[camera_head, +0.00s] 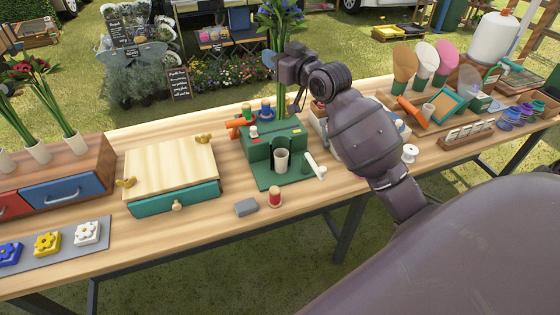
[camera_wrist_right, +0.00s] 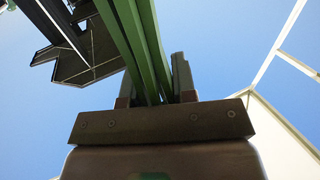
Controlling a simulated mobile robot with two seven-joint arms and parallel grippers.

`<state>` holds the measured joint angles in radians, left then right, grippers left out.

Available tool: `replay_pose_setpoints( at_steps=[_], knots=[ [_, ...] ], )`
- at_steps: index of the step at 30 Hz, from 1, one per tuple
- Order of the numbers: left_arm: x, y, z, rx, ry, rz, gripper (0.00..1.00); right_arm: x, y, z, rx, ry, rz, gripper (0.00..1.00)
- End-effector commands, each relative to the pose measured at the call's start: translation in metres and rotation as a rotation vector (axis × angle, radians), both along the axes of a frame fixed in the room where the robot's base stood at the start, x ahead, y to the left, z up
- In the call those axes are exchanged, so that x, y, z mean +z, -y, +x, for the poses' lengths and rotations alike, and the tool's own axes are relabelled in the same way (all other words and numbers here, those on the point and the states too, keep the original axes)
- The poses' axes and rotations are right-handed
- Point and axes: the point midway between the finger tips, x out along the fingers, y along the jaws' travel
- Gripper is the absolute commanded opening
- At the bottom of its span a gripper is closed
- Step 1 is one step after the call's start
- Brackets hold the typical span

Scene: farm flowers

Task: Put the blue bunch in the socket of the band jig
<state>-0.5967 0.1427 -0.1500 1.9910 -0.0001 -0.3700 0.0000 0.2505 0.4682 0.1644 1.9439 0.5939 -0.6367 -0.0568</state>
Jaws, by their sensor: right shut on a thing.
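The blue bunch (camera_head: 280,18) is upright, with blue-violet flowers on top and long green stems. My right gripper (camera_head: 277,64) is shut on its stems, seen against the grass behind the table. In the right wrist view the green stems (camera_wrist_right: 140,40) pass between the two fingers (camera_wrist_right: 153,88). The green band jig (camera_head: 262,150) stands on the table with a pale cup-like socket (camera_head: 281,160) at its front. The stem ends show above the jig's back edge, apart from the socket.
Left of the jig is a wooden board on a teal drawer box (camera_head: 170,172). A grey block (camera_head: 246,208) and a red-topped spool (camera_head: 274,197) lie in front. A white-handled lever (camera_head: 315,166) sits at the jig's right. Wrapped cones (camera_head: 424,60) stand farther right.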

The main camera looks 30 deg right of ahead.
Motion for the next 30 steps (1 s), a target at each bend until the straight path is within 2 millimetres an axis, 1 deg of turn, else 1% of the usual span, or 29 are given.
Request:
replay_pose_setpoints(
  at_steps=[2, 5, 13, 18, 21, 23, 30],
  knots=[
    [-0.001, 0.000, 0.001, 0.000, 0.002, 0.000, 0.49, -0.009, 0.001, 0.001, 0.002, -0.002, 0.002, 0.00],
    [-0.002, 0.000, 0.001, 0.000, 0.002, 0.000, 0.49, -0.030, 0.001, 0.000, 0.001, -0.005, 0.004, 0.00],
    [-0.012, 0.000, -0.002, 0.000, -0.005, 0.000, 0.49, -0.089, 0.001, 0.000, 0.000, -0.005, 0.003, 0.00],
    [-0.022, -0.001, -0.006, 0.001, -0.017, 0.001, 0.49, -0.126, 0.001, 0.000, 0.000, -0.005, 0.002, 0.00],
    [-0.027, -0.001, -0.009, 0.003, -0.025, 0.000, 0.49, -0.141, 0.001, 0.000, 0.001, -0.003, 0.002, 0.00],
    [-0.030, -0.001, -0.010, 0.003, -0.029, 0.000, 0.49, -0.148, 0.001, 0.000, 0.001, -0.002, 0.000, 0.00],
    [-0.032, -0.001, -0.010, 0.003, -0.030, 0.000, 0.49, -0.159, 0.001, 0.000, 0.001, 0.000, 0.001, 0.00]
  ],
)
